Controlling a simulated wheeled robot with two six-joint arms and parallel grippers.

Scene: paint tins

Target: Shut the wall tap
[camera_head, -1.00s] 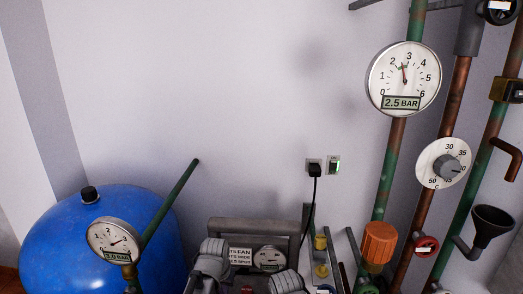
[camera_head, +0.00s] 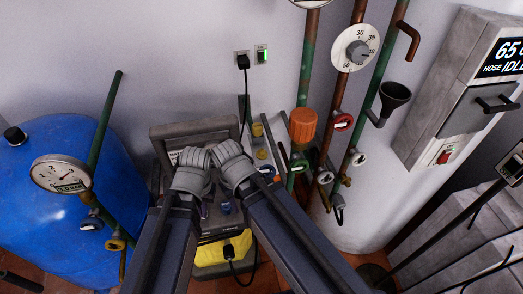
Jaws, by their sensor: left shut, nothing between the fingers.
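Several valves and taps sit on the wall pipes right of centre. One has a red handwheel (camera_head: 343,122), and a white-faced one (camera_head: 360,159) is lower on the green pipe. A small tap-like fitting (camera_head: 338,205) hangs at the bottom of the pipes. I cannot tell which of these is the wall tap. My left gripper (camera_head: 193,168) is shut and empty in front of the grey case, left of the pipes. My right gripper (camera_head: 232,165) is close beside it. Its fingers are hidden, and both are apart from the wall valves.
A blue tank (camera_head: 40,225) with a gauge (camera_head: 62,173) stands at left. A grey case (camera_head: 180,130) and a yellow unit (camera_head: 222,249) are behind my arms. An orange cap (camera_head: 303,125), black funnel (camera_head: 394,97) and grey wall box (camera_head: 455,100) are at right.

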